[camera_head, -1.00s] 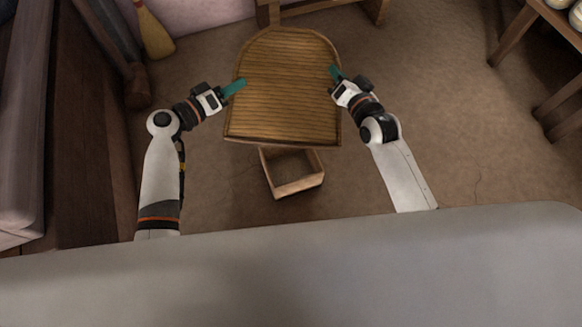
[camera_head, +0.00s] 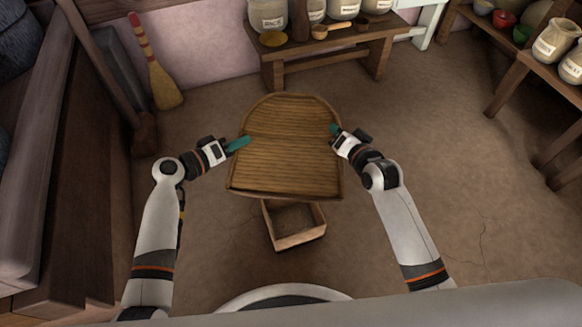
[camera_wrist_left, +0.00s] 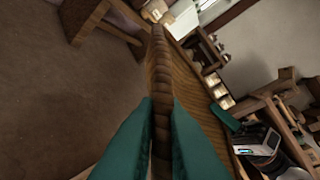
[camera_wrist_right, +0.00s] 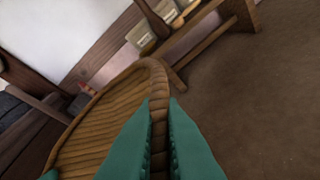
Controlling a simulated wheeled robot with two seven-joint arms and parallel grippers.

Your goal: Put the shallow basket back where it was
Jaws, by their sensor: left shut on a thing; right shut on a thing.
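The shallow basket (camera_head: 287,150) is a wide brown woven tray with one rounded end and a low rim. It is held up in front of me, rounded end away from me, over the floor. My left gripper (camera_head: 240,144) is shut on its left rim; the rim (camera_wrist_left: 160,90) runs between the teal fingers in the left wrist view. My right gripper (camera_head: 335,132) is shut on its right rim, and the right wrist view shows the rim (camera_wrist_right: 157,85) between the fingers. The basket hides part of the floor and of a box beneath it.
An open wooden box (camera_head: 297,238) stands on the floor below the basket's near edge. A low bench (camera_head: 330,50) with jars is at the back wall. A broom (camera_head: 160,75) leans at back left. Shelves (camera_head: 512,80) with jars stand at right. Floor right of the basket is clear.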

